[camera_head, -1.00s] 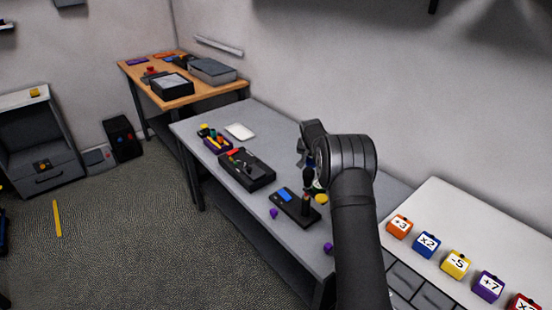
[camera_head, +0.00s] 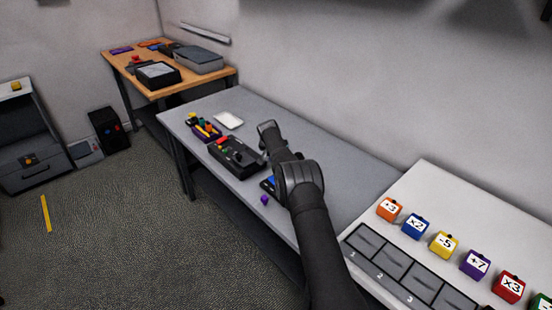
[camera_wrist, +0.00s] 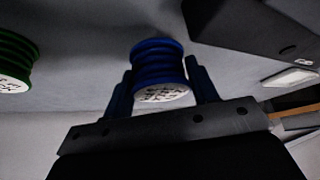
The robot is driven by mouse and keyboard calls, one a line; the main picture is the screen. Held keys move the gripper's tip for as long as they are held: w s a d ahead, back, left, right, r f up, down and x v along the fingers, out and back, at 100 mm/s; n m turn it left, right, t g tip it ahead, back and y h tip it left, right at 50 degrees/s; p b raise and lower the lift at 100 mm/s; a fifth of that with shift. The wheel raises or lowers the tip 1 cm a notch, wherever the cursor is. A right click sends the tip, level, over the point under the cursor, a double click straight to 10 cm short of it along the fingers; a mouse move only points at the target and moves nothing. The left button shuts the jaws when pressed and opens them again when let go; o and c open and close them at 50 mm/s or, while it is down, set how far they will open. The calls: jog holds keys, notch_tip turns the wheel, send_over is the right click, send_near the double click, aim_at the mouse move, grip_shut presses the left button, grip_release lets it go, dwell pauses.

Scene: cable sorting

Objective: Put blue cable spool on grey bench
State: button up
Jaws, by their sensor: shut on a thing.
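The blue cable spool (camera_wrist: 157,62) sits between the two fingers of my gripper (camera_wrist: 162,76) in the wrist view, with a white patterned end toward the camera. My gripper is shut on it. Grey bench surface (camera_wrist: 95,55) shows behind the spool in the wrist view. I cannot tell whether the spool touches it. A green spool (camera_wrist: 15,60) stands apart at the left of that view.
A white table (camera_head: 430,185) with labelled cubes adjoins at right. The bench's back right is clear.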

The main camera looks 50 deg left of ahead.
jog(key=shift+f, duration=1.1)
jog(key=shift+f, duration=0.2)
jog(key=o, duration=0.7)
jog(key=shift+o, duration=0.2)
jog(key=shift+s+d+r, duration=0.1)
jog(key=shift+s+r, duration=0.05)
jog(key=shift+r, duration=0.45)
jog(key=v, duration=1.1)
